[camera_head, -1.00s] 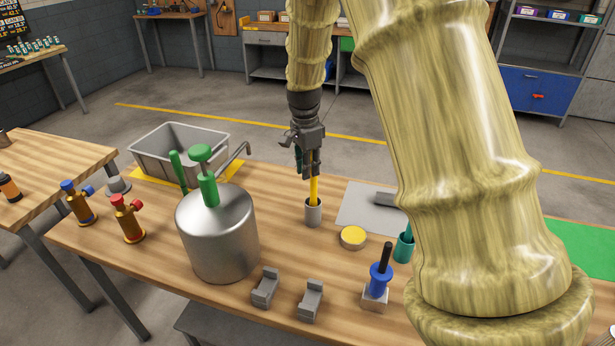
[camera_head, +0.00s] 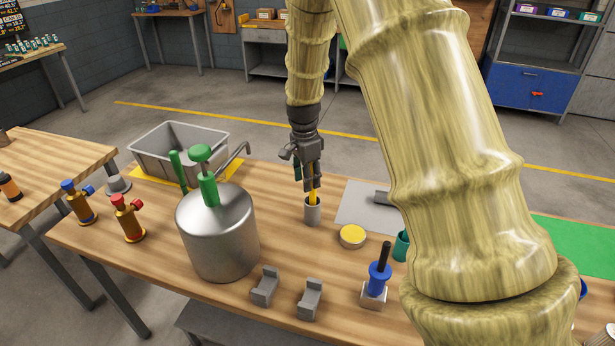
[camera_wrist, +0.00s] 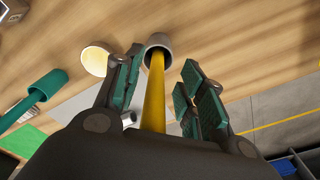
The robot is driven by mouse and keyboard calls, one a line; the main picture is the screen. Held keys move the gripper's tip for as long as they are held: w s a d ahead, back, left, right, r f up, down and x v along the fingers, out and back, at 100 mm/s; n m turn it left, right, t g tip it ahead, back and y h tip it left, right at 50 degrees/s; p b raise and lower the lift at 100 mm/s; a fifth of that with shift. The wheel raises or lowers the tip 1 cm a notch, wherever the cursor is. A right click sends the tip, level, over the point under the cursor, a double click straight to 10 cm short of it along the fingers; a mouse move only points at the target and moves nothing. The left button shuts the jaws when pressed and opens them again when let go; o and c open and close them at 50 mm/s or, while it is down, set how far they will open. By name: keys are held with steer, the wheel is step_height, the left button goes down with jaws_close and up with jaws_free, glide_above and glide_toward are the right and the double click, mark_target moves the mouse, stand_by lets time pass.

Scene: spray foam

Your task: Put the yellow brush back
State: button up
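The yellow brush (camera_head: 313,196) stands in a small grey cup (camera_head: 313,213) on the wooden table. Only its yellow handle shows; its lower end is hidden in the cup. My gripper (camera_head: 313,184) is right above the cup, pointing down, with its fingers around the handle. In the wrist view the yellow handle (camera_wrist: 154,95) runs from the grey cup (camera_wrist: 159,42) up between the two green-padded fingers. There is a gap on each side, so the gripper is open and not clamped on it.
A yellow-topped round tin (camera_head: 352,236) sits right of the cup. A teal cup (camera_head: 401,246) and a blue-handled tool (camera_head: 380,275) stand farther right. A large metal tank (camera_head: 218,235) stands at left, with a grey bin (camera_head: 150,160) behind. Two grey holders (camera_head: 310,298) are in front.

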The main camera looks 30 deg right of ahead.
step_height(320, 180, up, 12)
steer(key=b, duration=0.2)
steer(key=shift+a+r, duration=0.15)
steer(key=shift+a, duration=0.15)
stand_by(0.5)
